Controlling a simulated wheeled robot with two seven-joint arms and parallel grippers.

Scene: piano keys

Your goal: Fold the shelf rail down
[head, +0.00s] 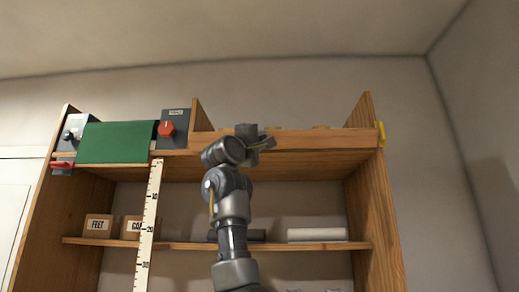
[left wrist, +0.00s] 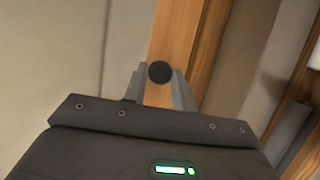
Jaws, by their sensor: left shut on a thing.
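The shelf rail (head: 320,140) appears to be the wooden strip along the front of the top shelf, between the two upright side boards. My left gripper (head: 262,142) is in front of it, left of its middle, and my arm hides part of the wood. In the left wrist view, my left gripper (left wrist: 160,88) is shut on a dark round knob (left wrist: 160,71). A wooden strip (left wrist: 176,35) runs behind and beyond the knob. I cannot tell in the head view how the knob joins the rail. My right gripper is out of view.
A yellow piece (head: 381,134) sits on the right side board. At the left are a green panel (head: 115,142), a grey box with a red knob (head: 166,129) and a hanging ruler (head: 148,225). Labelled boxes (head: 98,226) and a white bar (head: 317,235) sit on the lower shelf (head: 300,246).

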